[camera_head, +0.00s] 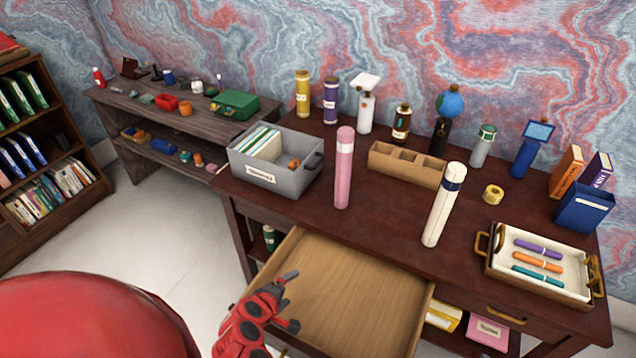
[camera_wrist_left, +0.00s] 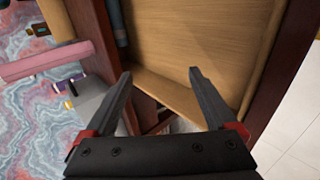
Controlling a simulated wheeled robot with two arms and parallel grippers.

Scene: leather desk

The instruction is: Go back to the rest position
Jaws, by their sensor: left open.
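My left gripper (camera_head: 291,300) is red with dark fingers, at the front left corner of an open, empty wooden drawer (camera_head: 345,290). Its fingers are apart with nothing between them. In the left wrist view the two dark fingers (camera_wrist_left: 160,85) spread in front of the drawer's wooden bottom (camera_wrist_left: 195,45). I cannot tell whether a finger touches the drawer edge. My right gripper is not in view.
The dark desk (camera_head: 390,220) holds a grey file box (camera_head: 275,175), a pink cylinder (camera_head: 343,170), a white cylinder (camera_head: 443,205), and a tray (camera_head: 540,262) with markers. A red rounded thing (camera_head: 90,315) fills the lower left. Pale floor (camera_head: 170,230) lies left of the desk.

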